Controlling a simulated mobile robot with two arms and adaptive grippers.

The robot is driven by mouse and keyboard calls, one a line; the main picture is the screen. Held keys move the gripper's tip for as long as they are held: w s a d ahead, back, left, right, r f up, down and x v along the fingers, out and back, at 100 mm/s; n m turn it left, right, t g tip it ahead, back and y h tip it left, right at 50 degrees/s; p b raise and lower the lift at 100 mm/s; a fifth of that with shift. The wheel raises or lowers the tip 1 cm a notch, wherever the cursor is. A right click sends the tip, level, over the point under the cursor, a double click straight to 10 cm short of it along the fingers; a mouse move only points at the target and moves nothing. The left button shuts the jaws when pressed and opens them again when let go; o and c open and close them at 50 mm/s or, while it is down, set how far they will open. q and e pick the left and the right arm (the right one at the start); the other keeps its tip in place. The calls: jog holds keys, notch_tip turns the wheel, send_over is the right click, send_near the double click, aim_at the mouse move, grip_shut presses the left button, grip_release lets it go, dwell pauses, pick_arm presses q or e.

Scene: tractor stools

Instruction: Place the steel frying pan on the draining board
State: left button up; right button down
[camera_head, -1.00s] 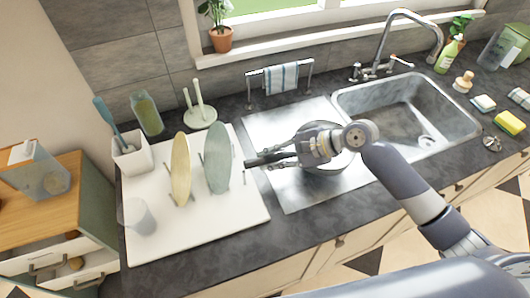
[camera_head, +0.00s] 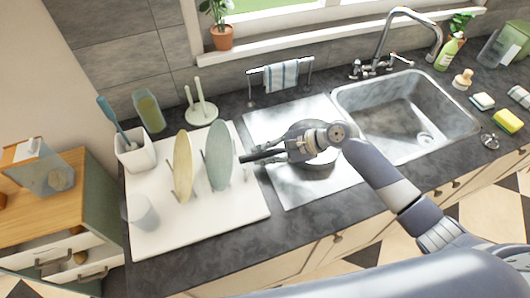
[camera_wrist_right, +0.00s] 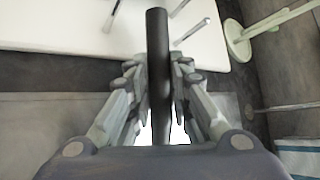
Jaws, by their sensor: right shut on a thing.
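The steel frying pan (camera_head: 320,162) is over the steel draining board (camera_head: 287,186) left of the sink, partly hidden by my right gripper and wrist. Its dark handle (camera_head: 256,157) points left towards the white rack. I cannot tell whether the pan's base touches the board. My right gripper (camera_head: 285,150) is shut on the handle. In the right wrist view the black handle (camera_wrist_right: 157,60) runs between the two fingers (camera_wrist_right: 160,100). My left gripper is not in view.
A white dish rack (camera_head: 185,230) with two upright plates and a glass stands to the left. The sink basin (camera_head: 395,115) is to the right, with a tap behind it. A towel rail (camera_head: 281,76) stands behind the board. The board's back part is bare.

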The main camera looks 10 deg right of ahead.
jog(key=c, duration=1.5)
grip_release()
jog(key=shift+o, duration=0.2)
jog(key=b+v, duration=0.2)
jog(key=v, duration=1)
